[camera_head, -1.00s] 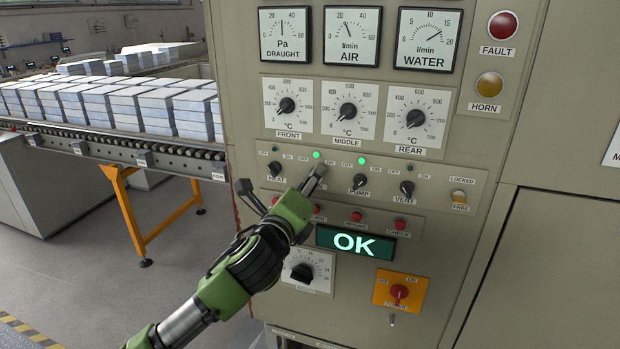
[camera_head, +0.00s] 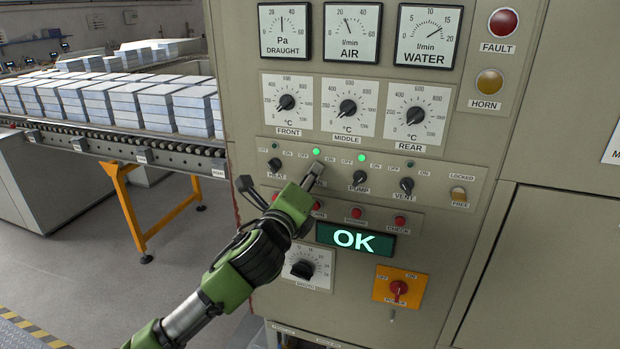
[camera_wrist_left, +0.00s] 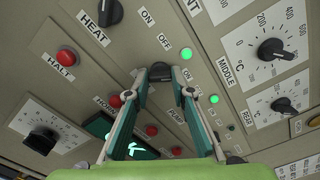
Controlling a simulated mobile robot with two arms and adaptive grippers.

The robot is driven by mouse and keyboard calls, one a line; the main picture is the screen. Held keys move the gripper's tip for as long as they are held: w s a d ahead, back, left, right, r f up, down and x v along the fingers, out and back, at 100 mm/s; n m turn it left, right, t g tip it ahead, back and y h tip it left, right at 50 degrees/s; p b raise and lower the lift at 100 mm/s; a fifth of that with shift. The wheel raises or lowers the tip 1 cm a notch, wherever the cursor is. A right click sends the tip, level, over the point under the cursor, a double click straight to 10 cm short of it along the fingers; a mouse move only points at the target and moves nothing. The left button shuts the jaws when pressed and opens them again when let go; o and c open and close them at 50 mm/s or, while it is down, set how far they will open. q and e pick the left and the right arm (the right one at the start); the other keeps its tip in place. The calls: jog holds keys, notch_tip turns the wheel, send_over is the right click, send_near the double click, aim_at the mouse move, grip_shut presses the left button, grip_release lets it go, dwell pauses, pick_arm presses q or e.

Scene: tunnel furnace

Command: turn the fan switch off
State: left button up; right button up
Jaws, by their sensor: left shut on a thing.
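The fan switch is a dark rotary knob between the HEAT knob (camera_head: 274,165) and the PUMP knob (camera_head: 359,178) on the beige panel. In the left wrist view the fan switch (camera_wrist_left: 160,71) sits between my fingertips. My right gripper is not in view.
The PUMP lamp (camera_head: 362,158) is also lit green. The VENT knob (camera_head: 406,186) is to the right. Red push buttons and a green OK display (camera_head: 356,240) lie below. An orange power switch (camera_head: 398,287) is lower right. A roller conveyor (camera_head: 112,144) with stacked pale slabs stands left.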

pick_arm(q)
jog(key=n+p, duration=0.2)
jog(key=n, duration=1.1)
jog(key=shift+f, duration=0.15)
jog(key=shift+n, duration=0.3)
dwell(0.3)
jog(key=o, duration=1.1)
jog(key=shift+s, duration=0.1)
jog(key=v, duration=1.1)
jog(key=shift+s, duration=0.35)
jog(key=shift+a, duration=0.15)
